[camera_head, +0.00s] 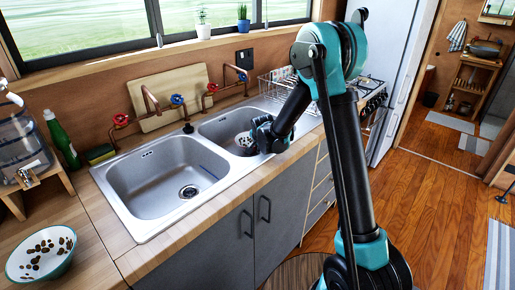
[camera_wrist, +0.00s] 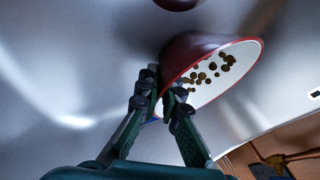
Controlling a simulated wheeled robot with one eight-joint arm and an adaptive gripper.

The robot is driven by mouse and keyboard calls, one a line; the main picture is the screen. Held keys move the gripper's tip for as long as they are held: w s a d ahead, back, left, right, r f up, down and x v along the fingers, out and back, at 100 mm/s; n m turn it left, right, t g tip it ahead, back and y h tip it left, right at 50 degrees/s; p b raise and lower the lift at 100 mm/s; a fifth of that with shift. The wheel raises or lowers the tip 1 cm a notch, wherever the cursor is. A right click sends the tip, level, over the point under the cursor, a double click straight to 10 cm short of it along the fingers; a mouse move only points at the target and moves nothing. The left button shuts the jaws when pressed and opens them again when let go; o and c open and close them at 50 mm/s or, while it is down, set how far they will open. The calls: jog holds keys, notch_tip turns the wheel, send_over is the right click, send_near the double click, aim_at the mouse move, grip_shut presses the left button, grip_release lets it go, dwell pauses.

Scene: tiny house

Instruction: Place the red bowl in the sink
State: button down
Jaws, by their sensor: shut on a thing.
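The red bowl (camera_wrist: 190,52) has a white inside with brown spots and sits tilted in the wrist view. My gripper (camera_wrist: 163,92) is shut on its near rim. In the head view my gripper (camera_head: 259,134) is down in the right basin of the metal sink (camera_head: 152,221). A small part of the bowl's spotted white inside (camera_head: 243,140) shows just left of the gripper; the rest is hidden. Grey sink metal surrounds the bowl in the wrist view. I cannot tell whether the bowl touches the basin floor.
The left basin (camera_head: 165,175) is empty. Copper taps (camera_head: 150,103) with red and blue handles stand behind the sink. A dish rack (camera_head: 275,88) is beyond the right basin. A teal-and-white spotted bowl (camera_head: 40,252) and a green bottle (camera_head: 62,140) stand on the counter at left.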

jog(key=shift+f, duration=0.1)
jog(key=c, duration=1.7)
grip_release()
jog(key=v, duration=1.2)
